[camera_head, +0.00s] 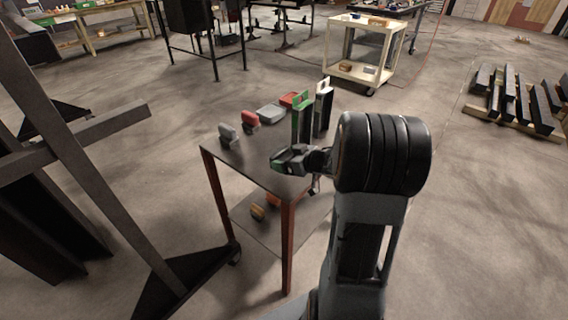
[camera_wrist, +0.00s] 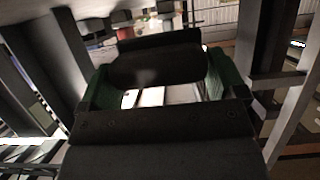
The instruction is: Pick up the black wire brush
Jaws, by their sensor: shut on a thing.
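My gripper (camera_head: 284,160) is over the near right part of the dark tabletop in the head view. In the wrist view its green-sided fingers (camera_wrist: 155,88) are closed on a dark, rounded block, which I take to be the black wire brush (camera_wrist: 155,66). The brush spans the space between the fingers. Its bristles cannot be made out. In the head view the brush is not clearly distinguishable from the dark gripper.
The small table (camera_head: 214,164) has red-brown legs and a lower shelf with orange items. On top stand a grey item (camera_head: 228,135), a red item (camera_head: 250,119), a grey case (camera_head: 271,113), a green upright item (camera_head: 302,122) and a pale one (camera_head: 324,108). A dark steel frame (camera_head: 75,130) is left.

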